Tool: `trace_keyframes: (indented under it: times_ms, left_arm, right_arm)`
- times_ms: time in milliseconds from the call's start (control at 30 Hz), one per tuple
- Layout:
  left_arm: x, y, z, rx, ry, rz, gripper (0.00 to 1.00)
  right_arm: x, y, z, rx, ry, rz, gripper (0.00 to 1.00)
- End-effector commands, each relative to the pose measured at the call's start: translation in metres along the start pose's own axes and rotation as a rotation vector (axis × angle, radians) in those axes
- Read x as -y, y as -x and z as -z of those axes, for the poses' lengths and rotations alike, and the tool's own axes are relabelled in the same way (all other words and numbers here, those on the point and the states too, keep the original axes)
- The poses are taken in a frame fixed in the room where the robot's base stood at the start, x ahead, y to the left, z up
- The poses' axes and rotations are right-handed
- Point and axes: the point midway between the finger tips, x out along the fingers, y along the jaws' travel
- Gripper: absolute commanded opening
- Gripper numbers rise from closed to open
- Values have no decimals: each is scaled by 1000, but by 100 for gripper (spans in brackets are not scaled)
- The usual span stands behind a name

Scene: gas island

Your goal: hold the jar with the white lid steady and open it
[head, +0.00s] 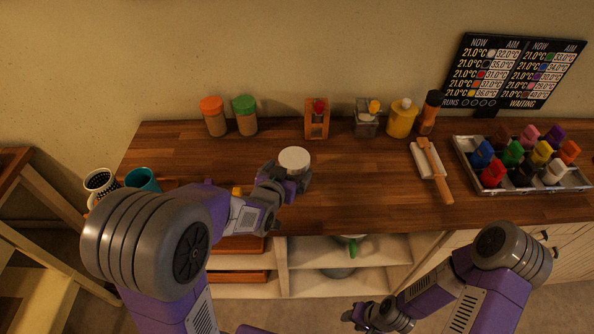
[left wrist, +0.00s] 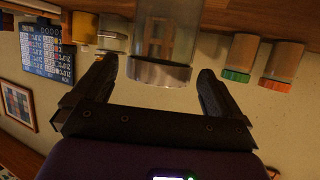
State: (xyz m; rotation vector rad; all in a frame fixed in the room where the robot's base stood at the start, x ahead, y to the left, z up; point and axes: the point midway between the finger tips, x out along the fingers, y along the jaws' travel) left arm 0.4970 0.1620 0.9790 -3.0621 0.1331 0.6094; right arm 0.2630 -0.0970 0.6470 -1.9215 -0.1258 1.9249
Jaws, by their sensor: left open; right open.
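My right gripper (head: 372,316) is low in front of the counter, away from the jar, open and empty.
Jars with orange (head: 211,103) and green (head: 245,102) lids stand at the back of the wooden counter (head: 350,185). A small wooden stand (head: 317,118), a yellow bottle (head: 402,118), a white tray (head: 427,160) and a rack of coloured blocks (head: 580,180) are further right. Open shelves lie below.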

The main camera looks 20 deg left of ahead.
Motion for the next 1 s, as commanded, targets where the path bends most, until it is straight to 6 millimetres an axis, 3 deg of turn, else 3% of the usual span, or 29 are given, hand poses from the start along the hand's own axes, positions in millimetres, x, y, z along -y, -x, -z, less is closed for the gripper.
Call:
trace_keyframes:
  times_ms: [400,700,767,1000]
  left_arm:
    - [3,-57,-6,3,-2,1,100]
    - [2,-62,-3,3,0,-2,100]
    - [2,-62,-3,3,0,-2,94]
    - [2,-62,-3,3,0,-2,57]
  right_arm:
    - [-11,-28,1,1,-1,0,43]
    - [-11,-28,1,1,0,0,43]
    - [-11,-28,1,1,0,0,43]
    - [-11,-28,1,1,0,0,43]
